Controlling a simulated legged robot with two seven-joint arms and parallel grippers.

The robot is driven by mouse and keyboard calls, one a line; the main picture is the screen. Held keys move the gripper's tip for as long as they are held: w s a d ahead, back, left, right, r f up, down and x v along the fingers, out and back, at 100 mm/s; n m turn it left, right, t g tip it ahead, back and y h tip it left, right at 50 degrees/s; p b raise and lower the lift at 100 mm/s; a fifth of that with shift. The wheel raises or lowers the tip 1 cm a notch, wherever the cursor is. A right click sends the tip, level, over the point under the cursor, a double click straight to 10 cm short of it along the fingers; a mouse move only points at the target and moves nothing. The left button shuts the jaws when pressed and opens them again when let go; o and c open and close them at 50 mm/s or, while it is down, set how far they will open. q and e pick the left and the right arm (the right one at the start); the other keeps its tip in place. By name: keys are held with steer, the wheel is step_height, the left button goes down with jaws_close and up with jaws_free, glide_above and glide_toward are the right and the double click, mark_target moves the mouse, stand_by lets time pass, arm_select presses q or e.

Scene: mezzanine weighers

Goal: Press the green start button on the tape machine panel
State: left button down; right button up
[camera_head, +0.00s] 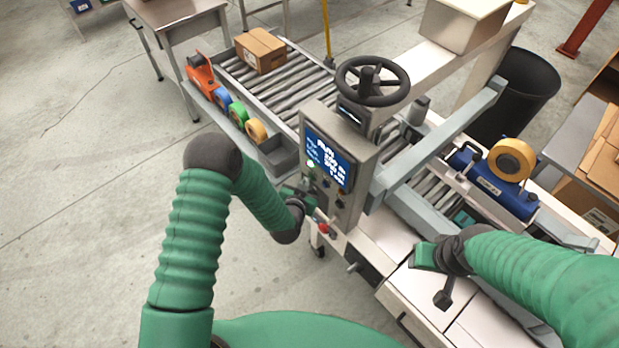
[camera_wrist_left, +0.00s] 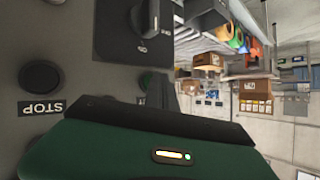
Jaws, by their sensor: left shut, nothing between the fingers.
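The grey tape machine panel (camera_head: 362,168) has a lit blue screen (camera_head: 329,159), with small dark controls below it and a red button (camera_head: 323,229) low down. My left gripper (camera_head: 308,198) is shut and empty, close against the panel's left side; it hides part of the controls. In the left wrist view, a dark green button (camera_wrist_left: 152,80) shows just beyond the gripper's dark fingers (camera_wrist_left: 150,117), which partly cover it. I cannot tell whether they touch. A black button (camera_wrist_left: 40,78) sits above a STOP label (camera_wrist_left: 42,107). My right gripper (camera_head: 440,275) is over the machine's white front covers.
A black handwheel (camera_head: 372,80) stands above the panel. A roller conveyor (camera_head: 285,95) carries a cardboard box (camera_head: 260,50), with coloured tape rolls (camera_head: 237,115) in a side tray. A black bin (camera_head: 518,90) stands behind. Open floor (camera_head: 90,200) lies left.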

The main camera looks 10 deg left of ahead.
arm_select(q)
steer(key=shift+s, duration=0.1)
steer(key=shift+s+a, duration=0.45)
steer(key=shift+s, duration=0.1)
steer(key=shift+s+a, duration=0.8)
steer(key=shift+s, duration=0.2)
steer(key=shift+s+a, duration=0.8)
steer(key=shift+s, duration=0.2)
